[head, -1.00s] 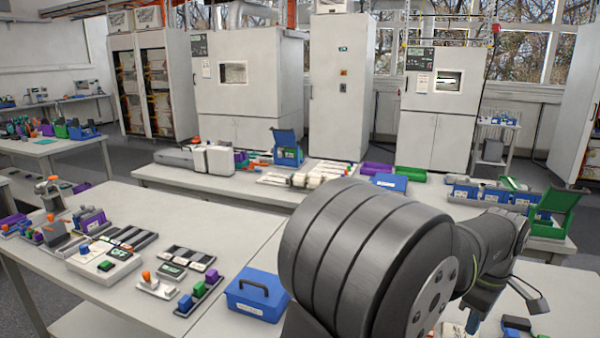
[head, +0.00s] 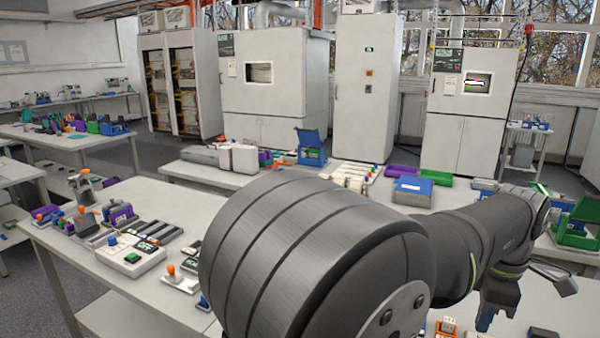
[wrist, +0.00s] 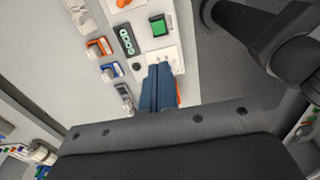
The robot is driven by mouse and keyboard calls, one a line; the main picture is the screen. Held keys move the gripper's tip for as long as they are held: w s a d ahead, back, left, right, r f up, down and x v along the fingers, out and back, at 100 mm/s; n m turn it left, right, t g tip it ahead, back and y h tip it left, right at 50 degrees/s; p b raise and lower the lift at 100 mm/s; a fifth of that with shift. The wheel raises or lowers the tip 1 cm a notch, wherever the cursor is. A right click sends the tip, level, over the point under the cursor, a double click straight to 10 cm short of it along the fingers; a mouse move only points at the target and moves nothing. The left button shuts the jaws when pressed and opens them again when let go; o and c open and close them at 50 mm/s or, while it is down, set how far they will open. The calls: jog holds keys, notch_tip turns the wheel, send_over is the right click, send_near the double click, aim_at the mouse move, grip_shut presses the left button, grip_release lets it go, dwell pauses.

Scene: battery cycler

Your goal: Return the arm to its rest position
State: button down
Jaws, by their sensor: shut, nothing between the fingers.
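My arm fills the lower middle of the head view, with its big grey round joint in front and the forearm reaching right. My gripper (head: 486,318) hangs at the far end of the forearm, fingers pointing down, near the bottom edge of the head view. In the wrist view, the blue fingers of my gripper (wrist: 158,88) lie together, with nothing held. They point toward a pale panel with a green button (wrist: 158,25). I cannot tell how far the fingers are from the surface.
A white device (head: 131,256) and several small items stand on the left table. A blue box (head: 412,191) lies on the table behind my arm, and a green open box (head: 577,225) stands at right. A small orange device (head: 446,327) is left of my gripper. Tall cabinets line the back.

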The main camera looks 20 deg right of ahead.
jog(key=shift+f, duration=1.15)
dwell(0.6)
jog(key=c, duration=1.9)
grip_release()
jog(key=o, duration=1.8)
jog(key=d+r, duration=0.1)
jog(key=d, duration=0.2)
jog(key=s+d+r, duration=0.1)
jog(key=d, duration=0.2)
jog(key=d+r, duration=0.1)
jog(key=d, duration=0.1)
jog(key=shift+s+d+r, duration=0.2)
jog(key=shift+d, duration=0.2)
jog(key=shift+o, duration=0.5)
jog(key=shift+s+d, duration=0.1)
jog(key=shift+d, duration=0.15)
notch_tip(320, 180, down, 10)
jog(key=shift+r, duration=0.15)
notch_tip(320, 180, up, 10)
jog(key=shift+c, duration=0.2)
